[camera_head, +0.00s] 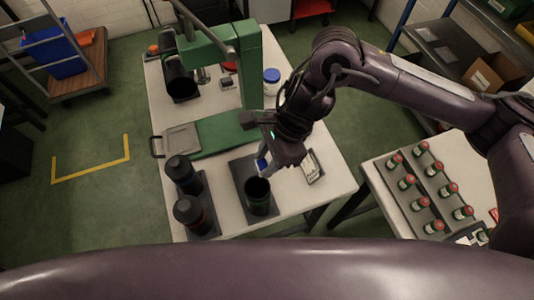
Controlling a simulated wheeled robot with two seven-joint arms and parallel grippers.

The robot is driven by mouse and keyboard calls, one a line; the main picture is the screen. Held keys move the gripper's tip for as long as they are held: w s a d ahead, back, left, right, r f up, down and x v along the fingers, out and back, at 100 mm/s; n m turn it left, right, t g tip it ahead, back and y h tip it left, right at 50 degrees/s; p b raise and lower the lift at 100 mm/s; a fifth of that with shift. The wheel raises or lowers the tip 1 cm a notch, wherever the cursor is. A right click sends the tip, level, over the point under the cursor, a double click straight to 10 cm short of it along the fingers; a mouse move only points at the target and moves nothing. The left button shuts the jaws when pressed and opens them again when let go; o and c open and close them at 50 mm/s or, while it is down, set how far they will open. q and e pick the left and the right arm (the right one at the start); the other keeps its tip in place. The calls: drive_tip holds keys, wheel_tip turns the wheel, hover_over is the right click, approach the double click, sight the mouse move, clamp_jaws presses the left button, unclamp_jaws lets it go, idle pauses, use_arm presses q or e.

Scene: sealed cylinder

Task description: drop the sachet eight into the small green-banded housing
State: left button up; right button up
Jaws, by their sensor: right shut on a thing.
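An open dark cylinder (257,200) with a greenish tint, which looks like the small green-banded housing, stands upright on a dark plate (243,172) near the table's front. Its band is hard to make out. My right gripper (266,164) points down just above and behind its mouth. It is shut on a small blue and white sachet (262,165), mostly hidden by the fingers; its number cannot be read. The sachet appears to be above the rim, not inside. My left gripper is out of view.
Two dark capped cylinders (183,173) stand left of the housing. A green press (250,70) with a larger dark cylinder (181,80) is behind. A white card (312,166) lies right. Several red-capped jars (407,182) fill a rack on the right table.

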wheel_tip(320, 180, down, 4)
drive_tip(key=shift+f+b, duration=0.15)
drive_tip(key=shift+b, duration=0.7)
drive_tip(key=o, duration=1)
drive_tip(key=shift+o, duration=0.2)
drive_tip(key=b+v, duration=0.2)
drive_tip(key=v, duration=0.5)
drive_tip(key=shift+r, duration=0.4)
drive_tip(key=shift+w+d, duration=0.1)
drive_tip(key=shift+d, duration=0.05)
